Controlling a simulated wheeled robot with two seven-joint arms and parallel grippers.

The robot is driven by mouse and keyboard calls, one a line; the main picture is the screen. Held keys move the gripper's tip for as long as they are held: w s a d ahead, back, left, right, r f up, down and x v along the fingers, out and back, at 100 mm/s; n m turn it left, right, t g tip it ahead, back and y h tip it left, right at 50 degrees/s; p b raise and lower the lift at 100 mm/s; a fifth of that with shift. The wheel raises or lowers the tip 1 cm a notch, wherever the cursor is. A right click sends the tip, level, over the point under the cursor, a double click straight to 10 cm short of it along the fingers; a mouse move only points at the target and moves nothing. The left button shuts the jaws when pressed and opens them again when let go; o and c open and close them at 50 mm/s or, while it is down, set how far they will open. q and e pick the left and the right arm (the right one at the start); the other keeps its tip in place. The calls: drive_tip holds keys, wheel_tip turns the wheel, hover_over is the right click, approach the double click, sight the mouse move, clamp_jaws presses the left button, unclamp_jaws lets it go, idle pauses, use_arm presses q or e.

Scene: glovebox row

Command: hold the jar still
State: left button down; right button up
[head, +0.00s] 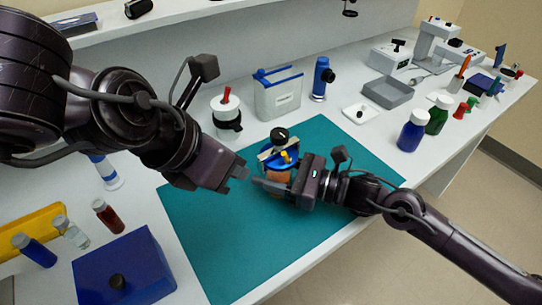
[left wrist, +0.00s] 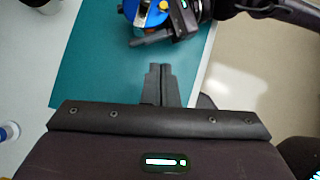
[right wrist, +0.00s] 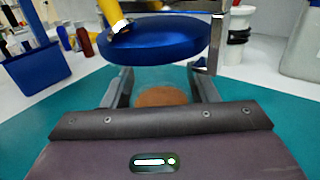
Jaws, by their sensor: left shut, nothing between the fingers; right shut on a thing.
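The jar (right wrist: 160,97) is clear with orange-brown contents and stands on the teal mat (head: 240,235). It has a wide blue lid (right wrist: 150,40) with a yellow piece on top, and in the head view its body (head: 277,177) is partly hidden. My right gripper (right wrist: 162,84) is shut on the jar, one finger on each side below the lid. My left gripper (head: 238,171) is shut and empty, to the left of the jar and apart from it; its closed fingers also show in the left wrist view (left wrist: 159,75).
A metal bracket (right wrist: 218,38) stands close beside the lid. A blue box (head: 124,268) and vials lie at left. The mat's front is clear.

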sight(283, 154)
use_arm(q)
drive_tip(key=w+d+f, duration=0.4)
drive_tip(key=w, duration=0.1)
drive_tip(key=shift+d+f, duration=0.25)
drive_tip(key=shift+d, duration=0.05)
drive_tip(key=shift+w+d+r, duration=0.25)
drive_tip(key=shift+w+d, duration=0.1)
drive_tip(key=shift+w, duration=0.05)
drive_tip(key=shift+w+d+r, duration=0.2)
drive_tip(key=shift+d+r, duration=0.1)
drive_tip(key=shift+r, duration=0.05)
idle(0.4)
drive_tip(key=shift+w+d+r+g+y, duration=0.2)
drive_tip(key=shift+w+d+g+y, duration=0.2)
drive_tip(key=shift+g+y, duration=0.45)
drive_tip(key=shift+d+g+y, duration=0.25)
drive_tip(key=shift+g+y, duration=0.3)
drive_tip(key=shift+y, duration=0.2)
drive_tip(key=shift+w+r+g+y, duration=0.1)
drive_tip(key=shift+r+g+y, duration=0.15)
drive_tip(key=shift+g+y, duration=0.4)
